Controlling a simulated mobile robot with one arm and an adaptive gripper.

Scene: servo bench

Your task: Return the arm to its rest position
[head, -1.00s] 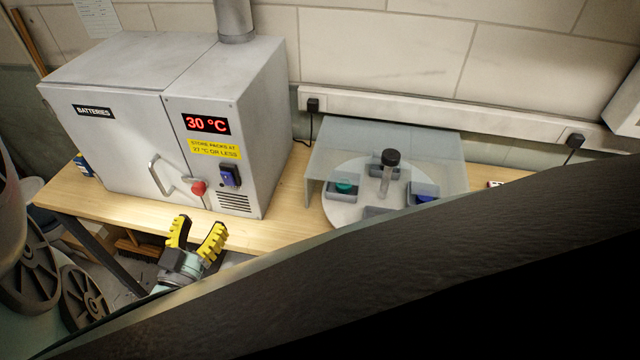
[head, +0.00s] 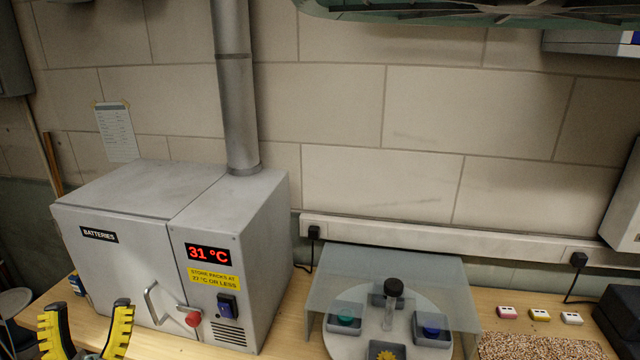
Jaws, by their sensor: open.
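My gripper (head: 88,330) shows at the bottom left of the head view, with its two yellow-and-black fingers apart and nothing between them. It is in front of the grey battery cabinet (head: 125,260), left of the cabinet's handle (head: 152,303) in the picture. Whether it touches anything cannot be told. The rest of my arm is mostly below the picture's edge.
A clear shield (head: 400,262) covers a round turntable (head: 378,345) with small trays. Several small packs lie right, near a speckled mat (head: 545,348).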

